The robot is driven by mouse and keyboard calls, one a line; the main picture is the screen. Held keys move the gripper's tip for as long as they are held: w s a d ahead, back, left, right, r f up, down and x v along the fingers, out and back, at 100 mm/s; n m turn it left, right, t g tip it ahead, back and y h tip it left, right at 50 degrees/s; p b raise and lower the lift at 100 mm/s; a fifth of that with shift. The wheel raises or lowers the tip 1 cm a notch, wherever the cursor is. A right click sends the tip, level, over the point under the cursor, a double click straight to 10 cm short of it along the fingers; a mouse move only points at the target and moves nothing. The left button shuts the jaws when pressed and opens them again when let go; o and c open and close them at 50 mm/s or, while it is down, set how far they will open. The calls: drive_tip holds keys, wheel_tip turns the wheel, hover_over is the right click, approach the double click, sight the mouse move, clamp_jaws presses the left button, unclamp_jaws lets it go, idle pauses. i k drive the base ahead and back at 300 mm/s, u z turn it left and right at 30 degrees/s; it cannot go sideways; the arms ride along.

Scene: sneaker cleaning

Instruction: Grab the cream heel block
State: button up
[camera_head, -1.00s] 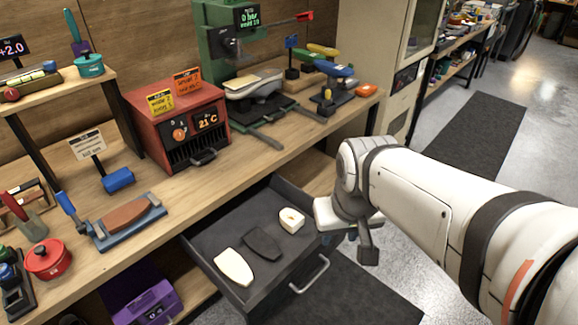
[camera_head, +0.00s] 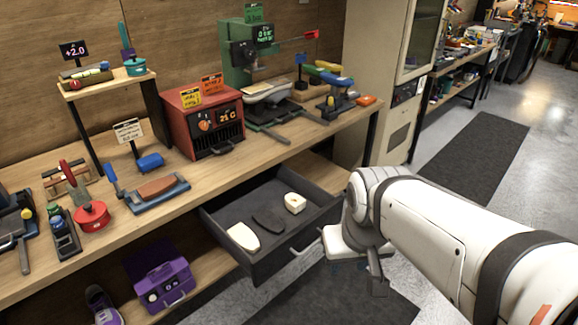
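The cream heel block (camera_head: 294,203) lies at the right side of the open dark drawer (camera_head: 236,202). It is small and rounded, with a brownish mark on its top. My gripper (camera_head: 376,284) is outside the drawer, to the right of its front and apart from the block. Its fingers are small and partly hidden behind my wrist, so I cannot tell whether they are open.
A black sole piece (camera_head: 268,222) and a longer cream sole piece (camera_head: 243,237) lie in the same drawer. The drawer's metal handle (camera_head: 308,243) sticks out in front. The workbench top (camera_head: 205,185) overhangs the drawer's back. A purple box (camera_head: 165,280) stands on the lower shelf.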

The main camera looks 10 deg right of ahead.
sight(294, 204)
drive_tip(key=u, duration=0.1)
drive_tip(key=i, duration=0.9)
drive_tip(key=z, duration=0.05)
